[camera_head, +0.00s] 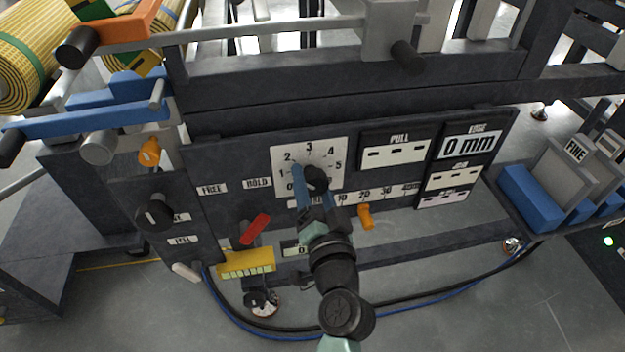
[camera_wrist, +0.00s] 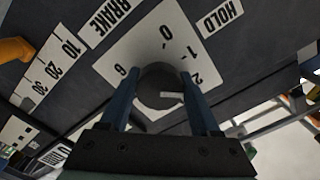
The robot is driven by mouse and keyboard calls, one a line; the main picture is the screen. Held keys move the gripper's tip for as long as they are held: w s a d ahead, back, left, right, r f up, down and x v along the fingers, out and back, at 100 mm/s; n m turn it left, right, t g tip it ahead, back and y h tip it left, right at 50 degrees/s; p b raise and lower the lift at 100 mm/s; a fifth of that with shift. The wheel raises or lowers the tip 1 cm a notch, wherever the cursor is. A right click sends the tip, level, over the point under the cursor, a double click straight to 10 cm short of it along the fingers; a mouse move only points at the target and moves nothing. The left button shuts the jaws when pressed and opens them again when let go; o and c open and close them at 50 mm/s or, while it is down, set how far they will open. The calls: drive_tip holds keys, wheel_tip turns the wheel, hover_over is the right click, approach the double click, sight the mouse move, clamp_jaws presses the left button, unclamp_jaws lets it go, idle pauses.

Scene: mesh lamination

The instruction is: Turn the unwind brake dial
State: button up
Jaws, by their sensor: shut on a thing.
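The unwind brake dial is a dark round knob (camera_head: 317,178) on a white plate (camera_head: 326,150) numbered around its rim, set in the dark machine panel. My gripper (camera_head: 304,177) reaches up to it from below. In the wrist view the two blue fingers (camera_wrist: 160,95) stand on either side of the knob (camera_wrist: 158,82) and are shut on it. A light pointer mark shows on the knob in the wrist view, on the side toward the 1 and 2. The fingers cover part of the plate's lower numbers in the head view.
A red handle (camera_head: 255,229) sits left of my gripper below the HOLD label (camera_head: 257,183). A yellow block (camera_head: 246,263) is at lower left. Blue and black hoses lie on the floor.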

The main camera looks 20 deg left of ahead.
drive_tip(key=shift+m, duration=0.8)
drive_tip(key=o, duration=1.4)
drive_tip(key=v, duration=1.3)
